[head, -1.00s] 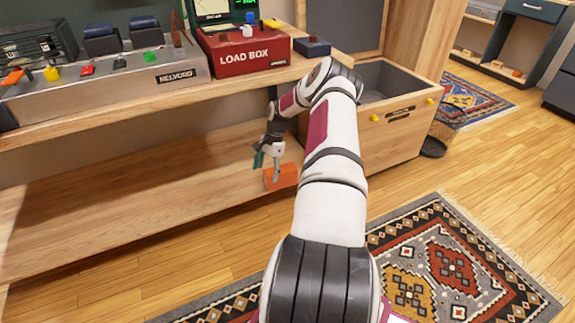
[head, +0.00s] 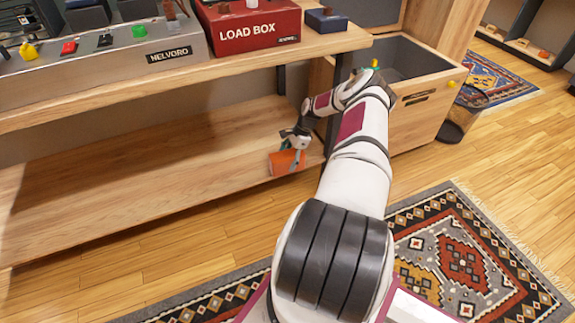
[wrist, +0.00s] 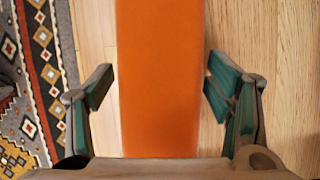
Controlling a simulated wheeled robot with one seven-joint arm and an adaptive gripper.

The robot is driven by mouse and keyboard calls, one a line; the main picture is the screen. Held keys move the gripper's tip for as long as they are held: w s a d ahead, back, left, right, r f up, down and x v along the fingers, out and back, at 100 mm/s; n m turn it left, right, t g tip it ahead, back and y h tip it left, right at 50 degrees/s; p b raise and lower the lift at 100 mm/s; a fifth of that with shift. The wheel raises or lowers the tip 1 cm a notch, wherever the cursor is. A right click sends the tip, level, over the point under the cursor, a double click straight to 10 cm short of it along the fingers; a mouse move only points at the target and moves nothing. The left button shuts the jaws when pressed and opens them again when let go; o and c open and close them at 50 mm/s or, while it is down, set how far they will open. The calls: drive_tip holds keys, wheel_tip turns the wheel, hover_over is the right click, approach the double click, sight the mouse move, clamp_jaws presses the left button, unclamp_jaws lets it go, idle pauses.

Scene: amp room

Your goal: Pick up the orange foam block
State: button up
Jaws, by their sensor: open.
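The orange foam block (head: 287,163) sits on the lower wooden shelf (head: 120,190), close to its right end and front edge. In the wrist view the block (wrist: 159,75) runs from the top of the picture down between the fingers. My gripper (head: 291,150) is at the block, with its fingers over and beside it. In the wrist view my gripper (wrist: 158,90) is open, one teal-padded finger on each side of the block. A gap shows between each finger and the block. The gripper hides part of the block in the head view.
A wooden bin (head: 415,115) is to the right. A red load box (head: 246,27) is above. A patterned rug (head: 440,250) lies on the open floor.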

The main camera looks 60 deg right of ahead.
drive_tip(key=shift+w+a+f, duration=0.1)
drive_tip(key=shift+a+f, duration=0.1)
drive_tip(key=shift+f, duration=0.35)
drive_tip(key=c, duration=1.2)
drive_tip(key=shift+c, duration=0.2)
